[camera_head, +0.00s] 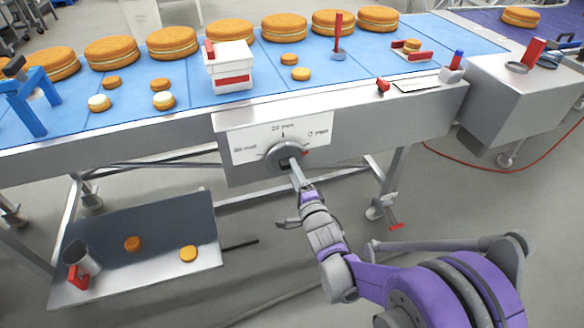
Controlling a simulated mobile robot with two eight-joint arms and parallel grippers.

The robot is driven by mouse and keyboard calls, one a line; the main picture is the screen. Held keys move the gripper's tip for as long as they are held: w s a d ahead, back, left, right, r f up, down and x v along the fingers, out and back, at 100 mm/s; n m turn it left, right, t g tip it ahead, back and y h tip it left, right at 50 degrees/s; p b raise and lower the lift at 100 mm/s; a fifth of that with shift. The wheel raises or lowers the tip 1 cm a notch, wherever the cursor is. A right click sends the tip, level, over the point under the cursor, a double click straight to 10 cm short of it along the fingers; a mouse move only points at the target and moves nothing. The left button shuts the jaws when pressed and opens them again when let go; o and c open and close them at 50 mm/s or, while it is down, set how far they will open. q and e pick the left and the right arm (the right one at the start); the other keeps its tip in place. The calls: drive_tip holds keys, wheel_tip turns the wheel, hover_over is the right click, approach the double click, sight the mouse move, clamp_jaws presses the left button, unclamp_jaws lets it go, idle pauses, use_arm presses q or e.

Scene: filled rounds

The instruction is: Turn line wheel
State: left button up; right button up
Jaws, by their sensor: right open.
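The line wheel (273,155) is a grey round knob on a white dial panel (247,139) fixed to the front of the conveyor. Printed marks stand left, above and right of it, too small to read surely. A small red mark shows at its right side. My right gripper (291,164) is at the wheel, in front of its lower right part, and hides some of it. The gripper is open; whether its fingers touch the wheel I cannot tell. My left gripper is not in view.
Filled rounds (284,27) line the far side of the blue belt (120,118). A white and red tub (231,66) stands above the wheel. A steel control box (520,93) is at the right. A low tray (150,276) holds two rounds.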

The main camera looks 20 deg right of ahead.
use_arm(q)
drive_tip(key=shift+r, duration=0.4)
use_arm(e)
drive_tip(key=s, duration=0.8)
drive_tip(key=shift+d, duration=0.15)
drive_tip(key=shift+s, duration=0.1)
drive_tip(key=s+f+n+g, duration=0.4)
drive_tip(key=s+n+g, duration=0.4)
drive_tip(key=s, duration=0.5)
drive_tip(key=s+f+n+g, duration=0.3)
drive_tip(key=s+n+g, duration=0.3)
drive_tip(key=s+n, duration=0.6)
use_arm(q)
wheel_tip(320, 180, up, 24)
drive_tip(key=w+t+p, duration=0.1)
drive_tip(key=p, duration=2)
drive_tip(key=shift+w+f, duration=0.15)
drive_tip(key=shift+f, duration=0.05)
use_arm(e)
wheel_tip(320, 180, up, 23)
drive_tip(key=m+t, duration=0.1)
drive_tip(key=m, duration=0.1)
drive_tip(key=shift+a+r+h, duration=0.2)
drive_tip(key=shift+h, duration=0.1)
